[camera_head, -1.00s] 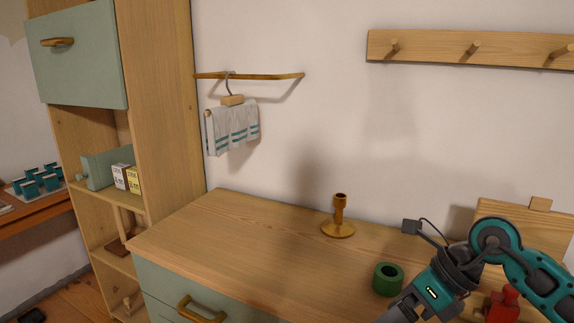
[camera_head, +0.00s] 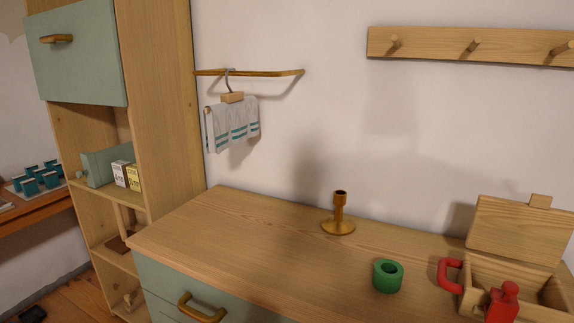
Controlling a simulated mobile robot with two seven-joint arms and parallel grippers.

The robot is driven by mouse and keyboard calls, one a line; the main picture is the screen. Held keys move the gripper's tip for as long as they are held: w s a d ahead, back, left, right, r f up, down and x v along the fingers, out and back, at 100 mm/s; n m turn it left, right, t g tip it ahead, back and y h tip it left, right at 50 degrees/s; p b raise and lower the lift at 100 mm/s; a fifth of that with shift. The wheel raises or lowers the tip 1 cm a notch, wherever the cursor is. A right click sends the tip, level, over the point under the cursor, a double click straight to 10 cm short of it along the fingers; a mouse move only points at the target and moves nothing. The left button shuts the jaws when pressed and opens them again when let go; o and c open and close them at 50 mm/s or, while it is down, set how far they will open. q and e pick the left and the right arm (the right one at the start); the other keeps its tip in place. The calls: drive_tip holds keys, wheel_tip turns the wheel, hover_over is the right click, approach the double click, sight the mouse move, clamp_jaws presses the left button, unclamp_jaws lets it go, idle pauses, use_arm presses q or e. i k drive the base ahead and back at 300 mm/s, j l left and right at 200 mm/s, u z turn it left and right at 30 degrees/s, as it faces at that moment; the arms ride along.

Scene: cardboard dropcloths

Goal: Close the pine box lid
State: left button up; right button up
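The pine box (camera_head: 472,301) stands at the right end of the dresser top, partly cut off by the lower right of the picture. Its lid (camera_head: 515,228) is open, tilted up at the back against the wall side, with a small wooden tab (camera_head: 540,201) on its upper edge. A red handle-shaped thing (camera_head: 449,275) is at the box's left side. A red bottle-like object (camera_head: 503,302) is at the front of the box; I cannot tell whether it is inside or in front.
A green ring-shaped cup (camera_head: 388,276) stands left of the box on the dresser top (camera_head: 250,235). A brass candlestick (camera_head: 339,215) stands further back. A peg rail (camera_head: 470,48) and a towel (camera_head: 232,122) on a hanger are on the wall. The dresser's left part is clear.

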sight(536, 232)
drive_tip(key=z, duration=0.9)
